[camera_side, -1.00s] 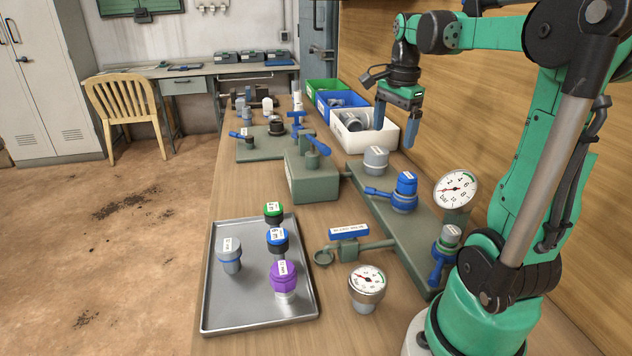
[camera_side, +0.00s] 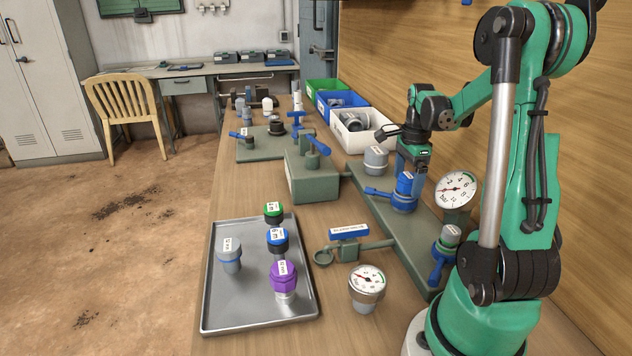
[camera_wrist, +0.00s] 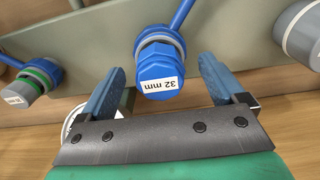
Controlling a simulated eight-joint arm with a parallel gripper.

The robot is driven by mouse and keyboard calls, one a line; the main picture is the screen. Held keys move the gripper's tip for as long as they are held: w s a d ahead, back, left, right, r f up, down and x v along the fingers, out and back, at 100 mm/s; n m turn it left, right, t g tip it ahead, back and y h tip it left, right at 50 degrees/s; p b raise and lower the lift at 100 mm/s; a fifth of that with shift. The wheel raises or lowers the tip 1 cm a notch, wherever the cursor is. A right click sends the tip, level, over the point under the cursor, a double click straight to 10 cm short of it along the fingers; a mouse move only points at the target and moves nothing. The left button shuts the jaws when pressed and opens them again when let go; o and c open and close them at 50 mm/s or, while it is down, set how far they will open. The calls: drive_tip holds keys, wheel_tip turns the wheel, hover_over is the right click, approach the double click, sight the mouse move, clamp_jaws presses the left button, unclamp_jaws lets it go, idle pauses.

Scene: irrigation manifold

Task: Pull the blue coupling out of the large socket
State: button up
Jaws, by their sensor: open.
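The blue coupling (camera_side: 405,185) sits upright in its socket on the long green manifold plate (camera_side: 420,238), with a blue lever at its base. In the wrist view, the coupling (camera_wrist: 158,70) shows a "32 mm" label. In the wrist view, the open fingers (camera_wrist: 163,68) stand on either side of the coupling, with a visible gap on each side. The socket's mouth is mostly hidden by the coupling.
A grey coupling (camera_side: 376,160) stands behind on the same plate. A gauge (camera_side: 456,190) and a grey, green-ringed fitting with a blue lever (camera_side: 445,245) are in front. A metal tray (camera_side: 225,300) holds several couplings. A white bin (camera_side: 368,138) stands further back.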

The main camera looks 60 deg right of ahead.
drive_tip(key=shift+f, duration=0.3)
clamp_jaws()
drive_tip(key=c, duration=0.9)
unclamp_jaws()
clamp_jaws()
drive_tip(key=shift+r, duration=0.15)
drive_tip(key=shift+r, duration=0.9)
drive_tip(key=shift+r, duration=0.2)
